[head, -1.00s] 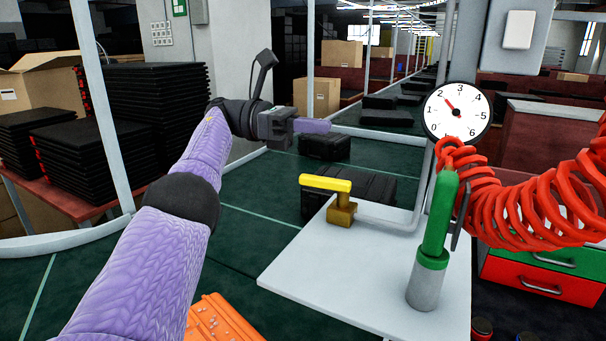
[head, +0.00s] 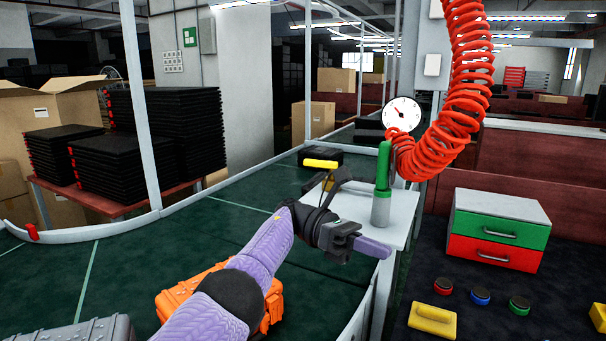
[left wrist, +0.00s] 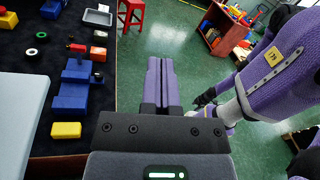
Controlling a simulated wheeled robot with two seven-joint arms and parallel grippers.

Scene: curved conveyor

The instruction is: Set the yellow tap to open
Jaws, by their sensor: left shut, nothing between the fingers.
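In the head view the yellow tap (head: 321,164) sits at the far left of the white panel (head: 400,212). Its handle lies flat and points left from a brass body; my wrist partly hides the pipe. A round gauge (head: 402,114) behind the panel has its needle pointing up and left. My left gripper (head: 376,249) is in front of the panel's near edge, nearer to me than the tap and clear of it. Its purple fingers are together and empty, as the left wrist view (left wrist: 162,82) also shows.
A green-topped nozzle (head: 383,168) stands on the panel, with a red coiled hose (head: 467,85) beside it. An orange case (head: 270,303) lies on the green conveyor. A drawer box (head: 500,230) and several buttons are on the dark table at right.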

